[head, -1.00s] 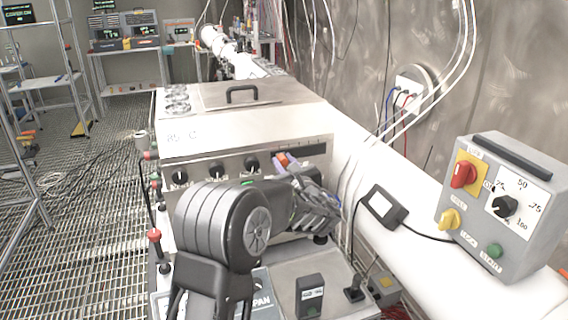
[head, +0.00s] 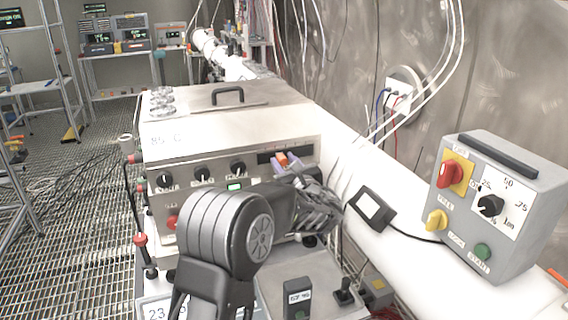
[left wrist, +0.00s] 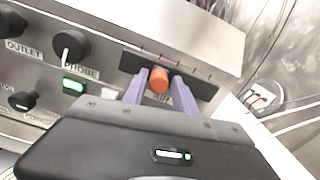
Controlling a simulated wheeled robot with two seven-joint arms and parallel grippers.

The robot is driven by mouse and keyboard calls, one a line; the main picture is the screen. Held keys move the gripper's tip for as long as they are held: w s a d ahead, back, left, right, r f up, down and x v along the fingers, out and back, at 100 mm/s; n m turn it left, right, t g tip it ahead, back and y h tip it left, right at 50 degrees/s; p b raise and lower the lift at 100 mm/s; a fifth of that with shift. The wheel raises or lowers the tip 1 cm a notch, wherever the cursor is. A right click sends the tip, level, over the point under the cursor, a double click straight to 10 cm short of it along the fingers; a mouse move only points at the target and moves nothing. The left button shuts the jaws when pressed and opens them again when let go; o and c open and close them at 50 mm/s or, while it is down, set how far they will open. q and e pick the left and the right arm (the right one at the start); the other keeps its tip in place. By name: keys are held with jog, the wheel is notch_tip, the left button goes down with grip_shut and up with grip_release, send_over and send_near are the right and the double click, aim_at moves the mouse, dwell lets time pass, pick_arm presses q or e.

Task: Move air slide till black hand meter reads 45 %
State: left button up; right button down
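The air slide's orange knob (head: 281,159) sits in a dark slot (head: 307,153) on the front of a steel machine. It also shows in the left wrist view (left wrist: 159,80), left of the slot's middle. My left gripper (head: 285,162) has its purple fingers closed around this knob, one on each side. A black hand-sized meter with a pale screen (head: 371,208) lies tilted on the white pipe; its reading is not legible. A black box with a white label (head: 297,298) stands on the lower shelf, its label too small to read surely. My right gripper is not in view.
Black knobs (head: 203,174) and a green display (head: 235,187) are left of the slot. A grey control box (head: 500,205) with red, yellow and green controls stands at the right. Cables run along the wall. Grating floor lies open at the left.

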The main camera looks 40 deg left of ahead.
pick_arm(q)
jog(key=shift+o, duration=1)
jog(key=shift+s+d, duration=0.15)
jog(key=shift+d, duration=0.15)
jog(key=b+v, duration=0.2)
jog(key=v, duration=0.5)
jog(key=shift+s, duration=0.1)
